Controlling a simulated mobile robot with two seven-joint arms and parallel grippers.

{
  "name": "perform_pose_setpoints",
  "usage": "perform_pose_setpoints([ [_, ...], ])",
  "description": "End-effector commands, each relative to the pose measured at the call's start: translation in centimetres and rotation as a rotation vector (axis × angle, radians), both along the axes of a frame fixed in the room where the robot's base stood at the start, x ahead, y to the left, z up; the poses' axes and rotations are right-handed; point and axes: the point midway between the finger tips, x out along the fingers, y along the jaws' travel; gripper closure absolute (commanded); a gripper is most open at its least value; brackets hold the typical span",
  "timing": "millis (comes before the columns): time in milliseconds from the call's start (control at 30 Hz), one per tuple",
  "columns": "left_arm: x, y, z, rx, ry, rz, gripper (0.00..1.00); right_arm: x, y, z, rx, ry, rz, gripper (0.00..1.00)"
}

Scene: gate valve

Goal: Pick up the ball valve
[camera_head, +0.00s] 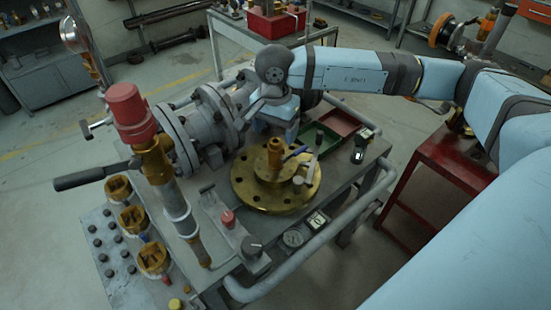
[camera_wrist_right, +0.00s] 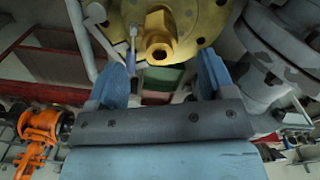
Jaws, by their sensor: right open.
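A brass valve body (camera_head: 275,152) with a blue lever stands on a round brass flange (camera_head: 241,185) on the cart. I take it as the ball valve, but cannot be sure. My right gripper (camera_head: 277,125) hangs just behind it, in front of the grey flanged pipe. In the right wrist view the open right gripper (camera_wrist_right: 163,72) has its two light-blue fingers spread, with nothing between them. The brass valve body (camera_wrist_right: 158,42) lies beyond the fingertips, apart from them, against the brass flange (camera_wrist_right: 205,22). My left gripper is not in view.
A grey flanged pipe (camera_head: 208,120) and an upright pipe with a red cap (camera_head: 126,105) stand left of the flange. A green tray (camera_head: 326,139), gauges (camera_head: 293,238) and a cart rail (camera_head: 290,268) lie near. A red stand (camera_head: 455,160) is at right.

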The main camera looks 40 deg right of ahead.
Motion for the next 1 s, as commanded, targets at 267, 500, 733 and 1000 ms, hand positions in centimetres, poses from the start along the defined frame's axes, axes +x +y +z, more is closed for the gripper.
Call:
perform_pose_setpoints([
  [267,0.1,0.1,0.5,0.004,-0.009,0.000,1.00,-0.1,-0.2,-3.9,-0.001,0.003,0.000,0.24],
  [500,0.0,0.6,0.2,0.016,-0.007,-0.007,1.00,0.0,-0.2,-4.5,0.000,0.001,0.000,0.24],
  [733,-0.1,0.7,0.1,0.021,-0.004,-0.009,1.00,0.0,-0.2,-4.5,0.000,0.001,0.000,0.63],
  [1000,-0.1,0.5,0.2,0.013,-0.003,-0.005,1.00,0.0,-0.2,-4.4,0.000,0.000,0.000,1.00],
])
